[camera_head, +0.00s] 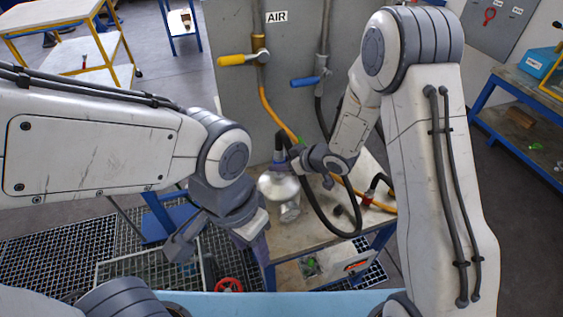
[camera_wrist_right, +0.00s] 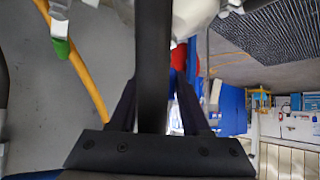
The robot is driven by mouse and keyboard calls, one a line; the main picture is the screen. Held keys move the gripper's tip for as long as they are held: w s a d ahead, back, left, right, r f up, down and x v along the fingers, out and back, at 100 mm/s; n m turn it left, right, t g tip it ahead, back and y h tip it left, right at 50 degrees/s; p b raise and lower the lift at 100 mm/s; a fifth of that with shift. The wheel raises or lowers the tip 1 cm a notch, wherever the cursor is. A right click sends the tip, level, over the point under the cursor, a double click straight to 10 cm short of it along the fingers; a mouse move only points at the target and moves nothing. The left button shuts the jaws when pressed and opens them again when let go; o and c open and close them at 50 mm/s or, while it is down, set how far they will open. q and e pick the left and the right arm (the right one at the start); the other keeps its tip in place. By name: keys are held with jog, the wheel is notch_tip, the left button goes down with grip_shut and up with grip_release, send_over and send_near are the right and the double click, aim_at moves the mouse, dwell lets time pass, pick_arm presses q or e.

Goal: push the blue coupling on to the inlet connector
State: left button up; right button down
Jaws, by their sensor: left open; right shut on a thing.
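My right gripper (camera_head: 288,156) is shut on the black hose (camera_head: 311,205), just beside the silver flanged vessel (camera_head: 280,186) on the bench. In the right wrist view, the hose (camera_wrist_right: 153,60) runs between the two fingers (camera_wrist_right: 153,105), and a pale part of the vessel (camera_wrist_right: 192,14) shows at the top. A dark bluish piece (camera_head: 280,143) shows at the gripper above the vessel; I cannot tell whether it is the blue coupling. The inlet connector is not clearly visible. My left gripper (camera_head: 217,246) is open and empty, in front and left of the vessel.
The grey panel marked AIR carries a yellow-handled valve (camera_head: 240,60) and a blue-handled valve (camera_head: 310,80). Red-and-black fittings (camera_head: 368,197) lie at the bench's right.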

jog(key=shift+f+b, duration=0.95)
jog(key=shift+f, duration=0.4)
jog(key=shift+c, duration=1.4)
grip_release()
jog(key=s+d+r+h, duration=0.2)
jog(key=s+d+r, duration=0.35)
jog(key=r, duration=0.25)
jog(key=s+r+m+g+h+b, duration=0.1)
jog(key=s+r+g+h, duration=0.1)
jog(key=s, duration=1.1)
jog(key=s+a+r+m+g+h+b, duration=0.1)
jog(key=s+g, duration=0.3)
jog(key=s, duration=0.9)
jog(key=shift+r+g+h, duration=0.3)
jog(key=shift+r+h, duration=0.4)
jog(key=shift+r, duration=0.05)
